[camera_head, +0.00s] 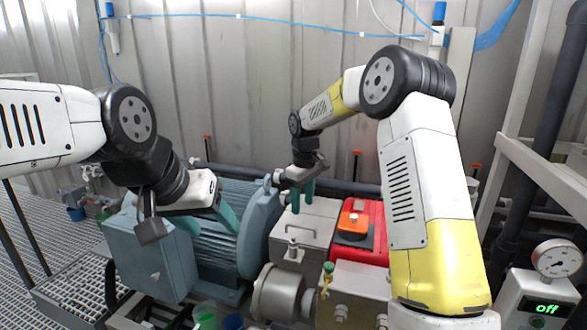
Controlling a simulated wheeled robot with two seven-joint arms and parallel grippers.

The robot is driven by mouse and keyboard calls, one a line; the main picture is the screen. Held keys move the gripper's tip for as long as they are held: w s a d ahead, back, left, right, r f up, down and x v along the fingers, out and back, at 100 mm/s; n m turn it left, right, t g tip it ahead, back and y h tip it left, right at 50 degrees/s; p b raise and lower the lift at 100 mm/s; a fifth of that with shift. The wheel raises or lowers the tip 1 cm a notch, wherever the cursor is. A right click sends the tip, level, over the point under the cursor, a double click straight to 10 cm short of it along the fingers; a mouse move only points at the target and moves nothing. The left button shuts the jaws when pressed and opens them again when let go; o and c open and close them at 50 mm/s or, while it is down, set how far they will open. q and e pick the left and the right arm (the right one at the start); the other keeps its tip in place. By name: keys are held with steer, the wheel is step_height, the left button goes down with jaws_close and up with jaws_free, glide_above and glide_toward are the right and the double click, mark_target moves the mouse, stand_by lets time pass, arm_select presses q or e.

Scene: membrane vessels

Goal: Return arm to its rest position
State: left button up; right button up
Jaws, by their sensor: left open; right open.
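My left gripper (212,226) comes in from the left and hangs in front of the blue-grey motor (255,238). Its teal fingers are open, and I see nothing between them. They partly blend with the motor behind. My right gripper (302,204) is open and empty, with its teal fingers pointing down. In the picture it is above the grey metal box (312,228), left of the red box (372,222) with an orange and black switch (355,222). I cannot tell how far the fingers are above the grey box. My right arm bends high across the right half of the view.
A round metal pump housing (278,293) and a small brass valve (327,280) stand in front. A gauge (557,258) and a display reading "off" (547,309) are at the lower right. A dark pipe (345,186) runs behind. Grating floor (60,240) is at the left.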

steer(key=s+d+r+m+t+y, duration=0.1)
steer(key=s+d+r+m, duration=0.25)
steer(key=s+r, duration=0.5)
steer(key=s+d+r+m+t, duration=0.2)
steer(key=s+d+r, duration=0.3)
steer(key=s+r, duration=0.3)
steer(key=s+d+f+m+t, duration=0.1)
steer(key=s+m, duration=0.1)
steer(key=s, duration=0.6)
steer(key=s+d+f+m+t+y, duration=0.1)
steer(key=s+d+m, duration=0.1)
steer(key=s, duration=0.6)
steer(key=shift+s, duration=0.25)
steer(key=shift+r, duration=0.1)
steer(key=shift+c, duration=0.2)
